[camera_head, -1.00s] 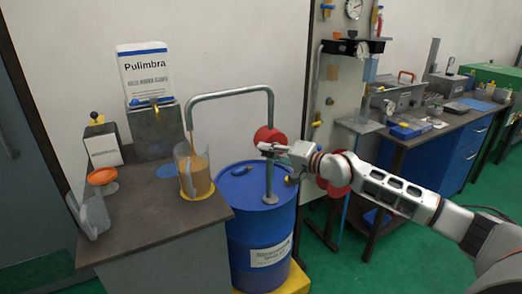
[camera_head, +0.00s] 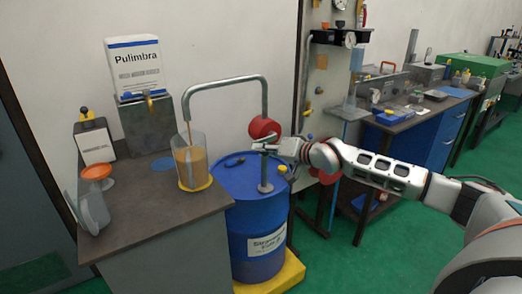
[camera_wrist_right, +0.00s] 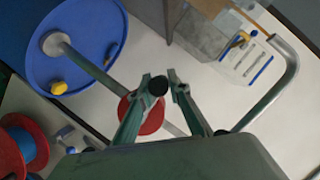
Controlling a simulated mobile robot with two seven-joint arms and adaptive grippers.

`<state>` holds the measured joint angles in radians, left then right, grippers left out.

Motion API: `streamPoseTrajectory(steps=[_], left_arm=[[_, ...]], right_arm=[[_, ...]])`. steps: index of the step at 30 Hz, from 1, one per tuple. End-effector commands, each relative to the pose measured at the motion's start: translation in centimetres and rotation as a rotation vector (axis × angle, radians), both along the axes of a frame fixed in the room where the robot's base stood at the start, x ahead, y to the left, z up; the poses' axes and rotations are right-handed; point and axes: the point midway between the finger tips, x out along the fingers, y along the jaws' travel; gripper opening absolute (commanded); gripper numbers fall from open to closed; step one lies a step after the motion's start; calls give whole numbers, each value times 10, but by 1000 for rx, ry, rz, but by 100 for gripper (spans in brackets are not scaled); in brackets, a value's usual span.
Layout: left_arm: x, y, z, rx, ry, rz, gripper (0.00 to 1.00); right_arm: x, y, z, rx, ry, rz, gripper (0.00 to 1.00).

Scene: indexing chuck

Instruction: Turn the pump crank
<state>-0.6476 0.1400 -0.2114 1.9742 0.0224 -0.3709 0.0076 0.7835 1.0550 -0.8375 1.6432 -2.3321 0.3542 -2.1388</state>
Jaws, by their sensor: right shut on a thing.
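The pump has a red round body (camera_head: 264,128) on a grey pipe (camera_head: 229,84) that rises from a blue drum (camera_head: 255,215) and bends over to a glass jug (camera_head: 191,165). A brown stream runs from the spout into the jug, which is partly filled with brown liquid. My right gripper (camera_head: 268,146) is at the front of the pump body. In the right wrist view, its fingers (camera_wrist_right: 163,84) are closed around the dark round crank grip (camera_wrist_right: 157,86), with the red pump body behind. The crank arm is mostly hidden. My left gripper is not in view.
The jug stands on a yellow pad on a dark-topped bench (camera_head: 160,205), beside an orange dish (camera_head: 97,173) and a Pulimbra pack (camera_head: 133,65). The drum stands on a yellow base (camera_head: 290,272). A workbench (camera_head: 420,120) stands at the right, behind my arm.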

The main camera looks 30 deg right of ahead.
Motion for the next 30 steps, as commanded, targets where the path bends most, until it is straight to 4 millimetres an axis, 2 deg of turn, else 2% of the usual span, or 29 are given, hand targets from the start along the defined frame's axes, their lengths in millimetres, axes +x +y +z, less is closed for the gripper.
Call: streamPoseTrajectory(steps=[1,7,8,9,10,22,26,30], left_arm=[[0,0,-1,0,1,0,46],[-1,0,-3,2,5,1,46],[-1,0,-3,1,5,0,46],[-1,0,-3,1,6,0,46],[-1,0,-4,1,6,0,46],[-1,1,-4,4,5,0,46],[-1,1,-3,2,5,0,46],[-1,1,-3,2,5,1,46]], right_arm=[[-1,3,-5,2,9,4,0],[-2,3,-5,4,10,3,0],[-2,3,-5,4,9,4,23],[-2,3,-5,4,9,4,33],[-1,3,-4,5,8,3,34],[-4,-1,-1,2,3,0,34],[-19,-7,3,-1,4,0,34],[-44,-17,10,-2,5,0,34]])
